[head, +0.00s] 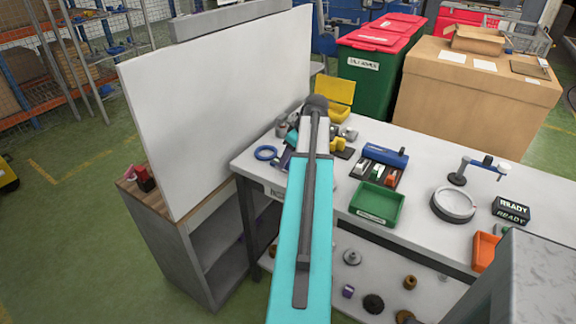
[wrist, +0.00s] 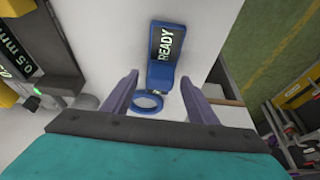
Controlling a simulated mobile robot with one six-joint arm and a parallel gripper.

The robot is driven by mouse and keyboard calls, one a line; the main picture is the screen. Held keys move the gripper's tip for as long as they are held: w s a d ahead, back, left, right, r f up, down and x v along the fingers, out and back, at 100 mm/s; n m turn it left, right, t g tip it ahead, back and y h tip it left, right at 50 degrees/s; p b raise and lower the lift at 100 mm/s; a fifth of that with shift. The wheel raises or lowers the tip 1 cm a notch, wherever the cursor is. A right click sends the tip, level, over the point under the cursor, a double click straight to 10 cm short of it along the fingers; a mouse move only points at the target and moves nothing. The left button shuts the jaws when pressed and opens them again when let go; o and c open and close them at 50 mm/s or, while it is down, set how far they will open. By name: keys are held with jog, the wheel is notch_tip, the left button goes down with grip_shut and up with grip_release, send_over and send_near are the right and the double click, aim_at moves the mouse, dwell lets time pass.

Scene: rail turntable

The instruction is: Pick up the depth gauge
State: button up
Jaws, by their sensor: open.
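In the wrist view, a blue device (wrist: 161,58) with a dark screen reading READY lies on a pale tabletop; I take it to be the depth gauge, but its label is not readable. A blue ring (wrist: 148,103) sits at its lower end; I cannot tell whether they are joined. My gripper (wrist: 160,78) is open, with one purple finger on each side of the device and nothing held. In the head view the blue ring (head: 266,153) lies near the left table end, left of my gripper (head: 292,148).
A green tray (head: 378,204), a blue-topped rack (head: 384,160) and a round grey ring fixture (head: 453,205) stand on the bench right of my arm. A tall white panel (head: 220,100) rises at the left. In the wrist view, equipment with a lit display (wrist: 20,60) stands at the left.

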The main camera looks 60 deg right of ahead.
jog(key=shift+w+f, duration=0.15)
jog(key=shift+f, duration=0.25)
jog(key=c, duration=1.3)
